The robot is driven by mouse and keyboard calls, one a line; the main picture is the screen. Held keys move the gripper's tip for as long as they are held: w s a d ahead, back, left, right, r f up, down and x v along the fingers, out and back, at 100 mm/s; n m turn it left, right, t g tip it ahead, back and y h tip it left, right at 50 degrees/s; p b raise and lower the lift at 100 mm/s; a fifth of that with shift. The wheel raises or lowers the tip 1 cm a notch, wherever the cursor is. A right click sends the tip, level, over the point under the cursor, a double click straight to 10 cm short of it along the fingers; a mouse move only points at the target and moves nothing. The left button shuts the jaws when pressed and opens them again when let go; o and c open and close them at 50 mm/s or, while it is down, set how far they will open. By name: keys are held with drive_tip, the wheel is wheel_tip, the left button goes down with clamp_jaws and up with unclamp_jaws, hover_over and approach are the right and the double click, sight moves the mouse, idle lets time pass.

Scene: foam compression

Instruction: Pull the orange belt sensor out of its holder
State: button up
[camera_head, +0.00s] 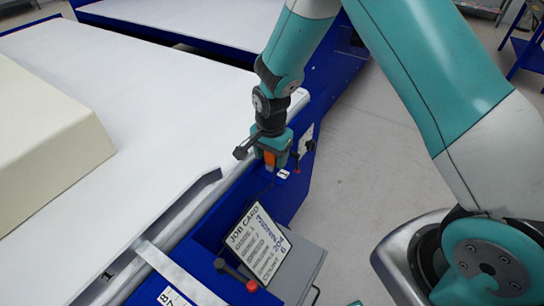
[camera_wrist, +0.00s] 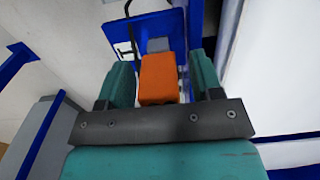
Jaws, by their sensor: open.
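The orange belt sensor (camera_wrist: 159,78) sits between the two fingers of my gripper (camera_wrist: 160,85) in the wrist view. In the head view my gripper (camera_head: 272,153) points down over the blue frame beside the white belt. A small part of the orange sensor (camera_head: 269,160) shows there between the fingers. The gripper is open around the sensor. The holder is mostly hidden by the gripper, so how deep the sensor sits cannot be told.
A white belt (camera_head: 150,130) carries a cream foam block (camera_head: 45,135) at the left. A job card (camera_head: 258,241) stands on the blue frame, near a red-tipped lever (camera_head: 238,275). Another lever with a red tip (camera_head: 297,168) is just right of my gripper. Open floor lies to the right.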

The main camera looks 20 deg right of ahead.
idle(0.9)
clamp_jaws()
drive_tip(key=shift+r+p, duration=2.55)
drive_tip(key=shift+r, duration=0.5)
